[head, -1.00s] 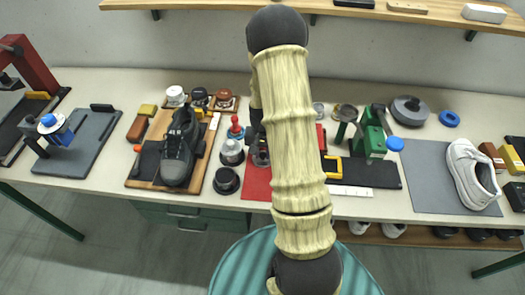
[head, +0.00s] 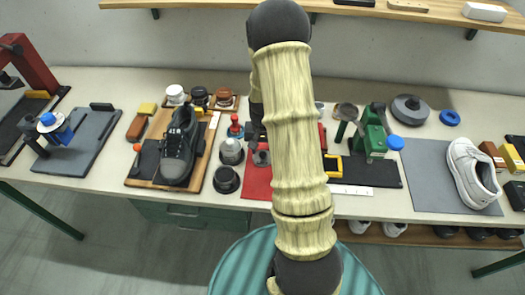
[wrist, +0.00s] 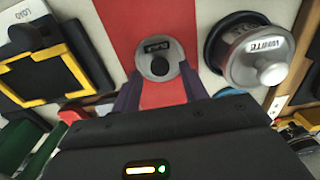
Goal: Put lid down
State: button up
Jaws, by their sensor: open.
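A round grey lid-like disc (wrist: 160,60) with a dark centre and a small black label lies on the red mat (wrist: 112,18). In the head view the disc (head: 261,157) shows on the red mat (head: 257,184), just left of my arm. My gripper (wrist: 160,82) is open. Its two dark fingers stand on either side of the disc in the wrist view, and nothing looks clamped between them. In the head view the gripper is mostly hidden behind my arm, above the disc.
A silver lettered container with a knob (wrist: 258,52) stands close beside the mat; a black open tin (head: 226,180) is near it. A dark shoe (head: 178,150) lies on the wooden board at left. A yellow-framed black block (wrist: 50,75) and green tool (head: 375,140) flank the mat.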

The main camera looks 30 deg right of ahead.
aim_at(262, 154)
notch_tip(262, 154, up, 10)
jog(key=b, duration=0.1)
jog(key=shift+r, duration=0.2)
dwell(0.5)
jog(key=s+a+r+n+t, duration=0.1)
jog(key=s+a+r+n, duration=0.1)
jog(key=s+a, duration=0.4)
jog(key=s+a+r+n+t, duration=0.1)
jog(key=s+a+r+n, duration=0.1)
jog(key=s+a+n, duration=0.2)
jog(key=s+a, duration=0.2)
jog(key=a, duration=0.1)
jog(key=shift+s+a+r+n+t, duration=0.25)
jog(key=shift+a+r+n+t, duration=0.05)
jog(key=shift+r+n, duration=0.1)
